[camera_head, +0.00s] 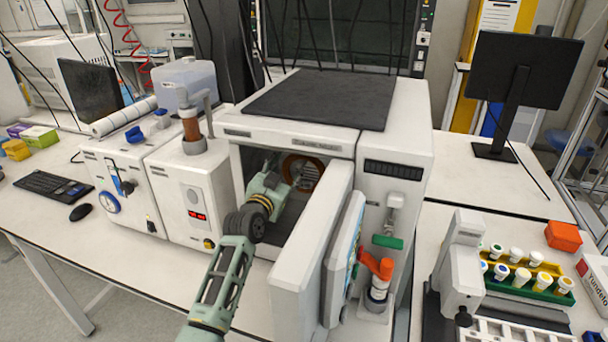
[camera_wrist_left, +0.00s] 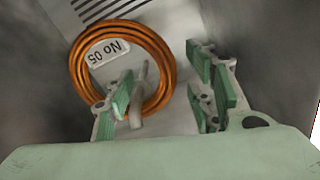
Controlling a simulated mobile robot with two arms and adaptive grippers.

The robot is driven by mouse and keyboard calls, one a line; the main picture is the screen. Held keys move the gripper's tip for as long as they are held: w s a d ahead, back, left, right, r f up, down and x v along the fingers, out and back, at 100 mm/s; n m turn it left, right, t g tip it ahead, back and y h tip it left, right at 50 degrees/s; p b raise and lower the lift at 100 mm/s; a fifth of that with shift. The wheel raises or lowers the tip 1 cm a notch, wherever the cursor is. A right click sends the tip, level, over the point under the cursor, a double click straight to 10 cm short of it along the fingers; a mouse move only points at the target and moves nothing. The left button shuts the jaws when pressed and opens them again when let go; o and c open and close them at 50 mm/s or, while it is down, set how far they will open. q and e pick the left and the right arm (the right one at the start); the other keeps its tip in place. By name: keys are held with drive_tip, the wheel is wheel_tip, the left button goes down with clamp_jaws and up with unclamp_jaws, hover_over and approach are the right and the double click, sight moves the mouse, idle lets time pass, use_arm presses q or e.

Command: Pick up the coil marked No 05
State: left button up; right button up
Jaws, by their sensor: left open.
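The coil (camera_wrist_left: 76,62) is an orange-brown ring in the left wrist view, against the grey inner wall of the oven. A white tag (camera_wrist_left: 107,53) reading "No 05" shows within the ring. In the head view the coil (camera_head: 320,172) shows at the back of the open chamber, partly behind my left gripper. My left gripper (camera_wrist_left: 163,92) is inside the chamber, open and empty. Its left finger overlaps the lower part of the ring in the picture; its right finger is to the right of the ring. Whether any finger touches the coil I cannot tell.
A pale grey peg-like piece (camera_wrist_left: 137,97) shows by the coil's lower part. The oven (camera_head: 290,133) has its thick door (camera_head: 312,262) swung open, close to the right of my left arm. Left of it stands a white instrument (camera_head: 194,190). A vial rack (camera_head: 525,288) stands right.

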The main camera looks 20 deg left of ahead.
use_arm(q)
clamp_jaws()
idle(0.3)
idle(0.4)
